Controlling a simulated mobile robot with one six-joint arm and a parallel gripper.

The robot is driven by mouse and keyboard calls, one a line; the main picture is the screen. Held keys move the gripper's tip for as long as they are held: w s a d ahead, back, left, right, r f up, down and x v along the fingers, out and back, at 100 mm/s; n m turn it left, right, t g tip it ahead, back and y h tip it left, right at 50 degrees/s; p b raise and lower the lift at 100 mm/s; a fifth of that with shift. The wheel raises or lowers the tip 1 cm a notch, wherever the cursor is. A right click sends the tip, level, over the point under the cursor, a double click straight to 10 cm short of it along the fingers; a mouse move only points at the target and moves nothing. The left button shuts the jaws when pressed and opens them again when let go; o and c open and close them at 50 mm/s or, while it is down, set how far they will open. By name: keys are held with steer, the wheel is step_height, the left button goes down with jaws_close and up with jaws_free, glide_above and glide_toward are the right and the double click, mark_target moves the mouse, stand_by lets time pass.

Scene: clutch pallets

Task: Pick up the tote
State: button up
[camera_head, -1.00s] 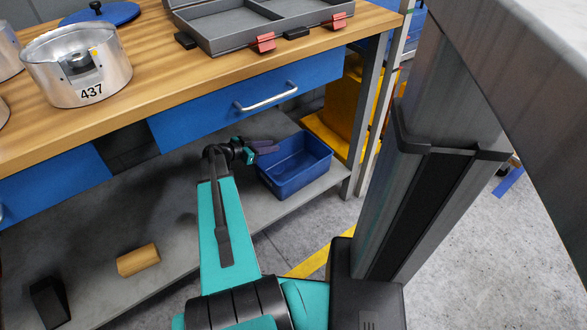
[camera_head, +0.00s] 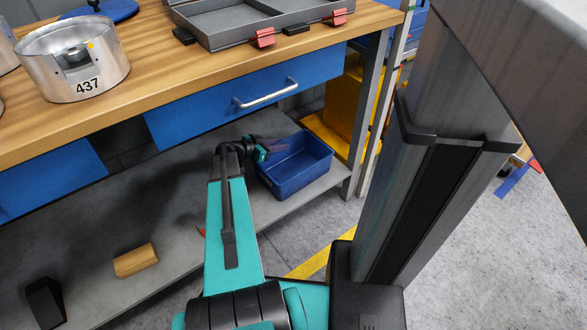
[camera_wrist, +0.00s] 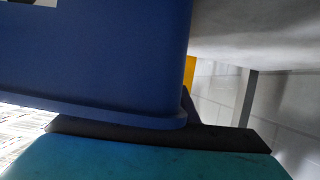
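The tote is an open, empty-looking blue bin (camera_head: 297,180) on the right end of the grey lower shelf under the workbench. My gripper (camera_head: 274,146) is at the tote's left rim in the head view, with its fingers reaching over the rim area. In the wrist view the tote's blue wall (camera_wrist: 95,55) fills the upper left, very close. A dark finger (camera_wrist: 160,137) lies along the tote's rim at the bottom. The other finger is hidden, so I cannot tell whether the fingers are shut on the rim.
The wooden bench top (camera_head: 190,85) with a blue drawer (camera_head: 245,100) overhangs the shelf. A bench leg (camera_head: 367,110) stands just right of the tote. A wooden block (camera_head: 135,261) and a black block (camera_head: 45,302) lie on the shelf at left. Yellow bins (camera_head: 348,100) are behind.

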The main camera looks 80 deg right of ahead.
jaws_close()
stand_by(1.5)
